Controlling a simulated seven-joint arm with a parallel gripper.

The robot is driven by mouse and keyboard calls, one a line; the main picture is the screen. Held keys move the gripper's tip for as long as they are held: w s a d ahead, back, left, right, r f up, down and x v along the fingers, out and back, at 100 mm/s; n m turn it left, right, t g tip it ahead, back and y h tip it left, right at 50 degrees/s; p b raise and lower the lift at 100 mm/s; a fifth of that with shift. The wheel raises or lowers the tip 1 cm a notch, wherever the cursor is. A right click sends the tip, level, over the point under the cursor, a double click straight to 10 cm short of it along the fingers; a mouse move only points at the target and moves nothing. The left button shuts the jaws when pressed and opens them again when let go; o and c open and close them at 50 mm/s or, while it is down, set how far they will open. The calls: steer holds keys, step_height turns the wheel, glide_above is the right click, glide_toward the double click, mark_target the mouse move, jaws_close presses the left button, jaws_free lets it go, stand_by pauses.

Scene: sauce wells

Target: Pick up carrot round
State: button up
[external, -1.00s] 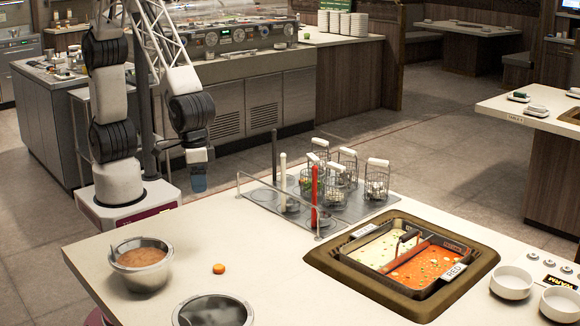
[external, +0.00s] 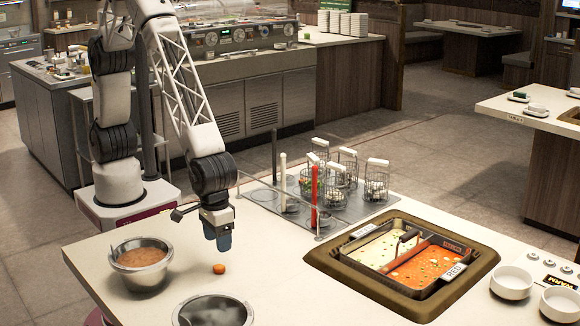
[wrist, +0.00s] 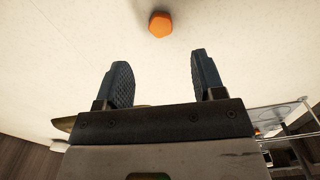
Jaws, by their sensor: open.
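My gripper (external: 217,240) points down above the counter, just above and behind the carrot round in the external view. The wrist view shows my gripper (wrist: 158,72) open, with two blue textured fingers apart and nothing between them.
A metal bowl of brown sauce (external: 142,278) stands left of the carrot, and a metal pot (external: 213,318) stands in front. A rack (external: 262,198) with wire baskets is behind to the right. A divided hot pot (external: 452,290) is farther right. Counter between them is clear.

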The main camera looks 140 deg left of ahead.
mark_target(219, 267)
steer(key=shift+f, duration=0.15)
steer(key=shift+f, duration=1.15)
steer(key=shift+f, duration=0.1)
steer(key=shift+s+d+f, duration=0.1)
steer(key=shift+f, duration=2.4)
steer(key=c, duration=1)
